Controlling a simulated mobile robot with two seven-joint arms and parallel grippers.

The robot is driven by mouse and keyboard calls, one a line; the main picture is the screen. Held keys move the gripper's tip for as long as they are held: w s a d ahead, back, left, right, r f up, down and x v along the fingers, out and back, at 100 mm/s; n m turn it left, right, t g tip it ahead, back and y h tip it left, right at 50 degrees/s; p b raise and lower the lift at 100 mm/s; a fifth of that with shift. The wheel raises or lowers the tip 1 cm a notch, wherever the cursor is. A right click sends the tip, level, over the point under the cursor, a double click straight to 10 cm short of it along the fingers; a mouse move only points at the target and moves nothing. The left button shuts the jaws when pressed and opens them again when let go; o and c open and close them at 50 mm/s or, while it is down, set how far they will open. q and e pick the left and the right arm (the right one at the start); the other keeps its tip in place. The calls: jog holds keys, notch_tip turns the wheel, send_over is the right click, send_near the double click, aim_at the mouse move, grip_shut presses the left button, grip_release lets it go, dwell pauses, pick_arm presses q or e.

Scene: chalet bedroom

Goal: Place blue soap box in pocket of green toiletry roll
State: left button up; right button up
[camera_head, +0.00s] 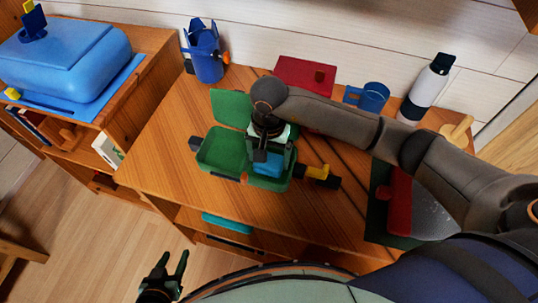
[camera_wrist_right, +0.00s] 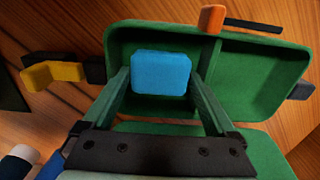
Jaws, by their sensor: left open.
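The green toiletry roll (camera_head: 222,150) lies open on the wooden desk, and it also shows in the right wrist view (camera_wrist_right: 262,88). A divider splits it into two pockets. The blue soap box (camera_head: 268,164) is at the pocket under my right gripper (camera_head: 268,155); in the wrist view the box (camera_wrist_right: 161,73) appears within that pocket's walls. The right fingertips (camera_wrist_right: 163,76) stand on either side of the box, very close to it; I cannot tell whether they press on it. My left gripper (camera_head: 172,263) is open and empty, low in front of the desk.
A yellow-and-black item (camera_head: 318,174) lies right of the roll. A blue holder (camera_head: 206,55), a red book (camera_head: 305,75), a blue mug (camera_head: 368,97) and a white bottle (camera_head: 428,88) stand behind. A red-handled item (camera_head: 400,200) lies right. The desk's left front is clear.

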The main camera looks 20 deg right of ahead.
aim_at(269, 160)
jog(key=shift+o, duration=0.5)
jog(key=shift+r, duration=0.1)
jog(key=shift+r+p, duration=0.25)
jog(key=shift+p, duration=0.15)
notch_tip(269, 160, up, 12)
jog(key=b, duration=0.1)
jog(key=shift+f+b, duration=0.15)
jog(key=shift+b, duration=0.2)
